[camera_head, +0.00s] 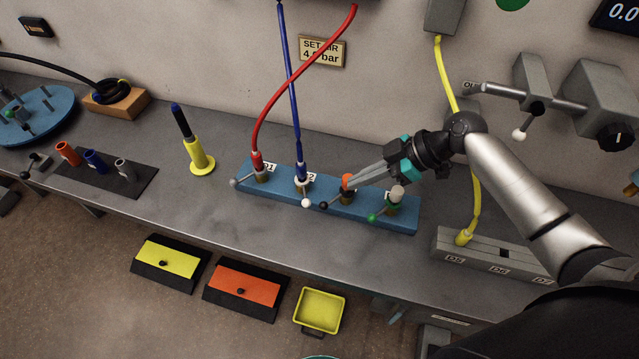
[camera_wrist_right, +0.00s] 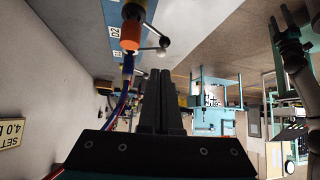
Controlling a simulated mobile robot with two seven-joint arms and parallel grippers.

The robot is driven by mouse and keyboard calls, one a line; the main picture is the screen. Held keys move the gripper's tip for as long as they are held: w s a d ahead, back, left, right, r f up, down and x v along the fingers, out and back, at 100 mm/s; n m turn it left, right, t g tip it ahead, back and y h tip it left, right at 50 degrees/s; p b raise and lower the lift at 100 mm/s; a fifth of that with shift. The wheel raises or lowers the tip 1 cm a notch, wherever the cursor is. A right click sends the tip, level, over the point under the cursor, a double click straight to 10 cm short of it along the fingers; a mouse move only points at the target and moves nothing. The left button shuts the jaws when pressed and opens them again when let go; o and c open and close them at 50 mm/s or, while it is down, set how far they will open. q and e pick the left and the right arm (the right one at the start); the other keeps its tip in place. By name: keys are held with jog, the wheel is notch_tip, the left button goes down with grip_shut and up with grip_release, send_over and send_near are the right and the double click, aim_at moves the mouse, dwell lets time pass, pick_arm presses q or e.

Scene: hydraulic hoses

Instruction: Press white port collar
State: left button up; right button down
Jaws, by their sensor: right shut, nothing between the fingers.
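A blue port block (camera_head: 408,226) on the bench carries several ports in a row. The second port has a white collar (camera_head: 301,182) at the foot of a blue hose, with a white ball lever (camera_head: 306,203) in front. My right gripper (camera_head: 336,193) reaches in from the right, with its shut, empty fingers pointing left toward the white collar. The tips are close to the orange-capped port; I cannot tell whether they touch anything. In the right wrist view the shut fingers (camera_wrist_right: 160,75) show below an orange cap (camera_wrist_right: 131,36). My left gripper is not in view.
A red hose (camera_head: 270,110) crosses the blue hose (camera_head: 292,90) above the block. The orange cap (camera_head: 347,182) and a pale-topped port (camera_head: 397,194) with a green knob stand on the right. A yellow stand (camera_head: 199,160) is left; bench between is clear.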

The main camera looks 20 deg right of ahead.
aim_at(323, 203)
jog(key=x, duration=1)
jog(key=shift+s, duration=0.2)
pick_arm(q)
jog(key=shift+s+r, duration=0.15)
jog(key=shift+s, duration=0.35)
pick_arm(e)
jog(key=shift+a, duration=0.15)
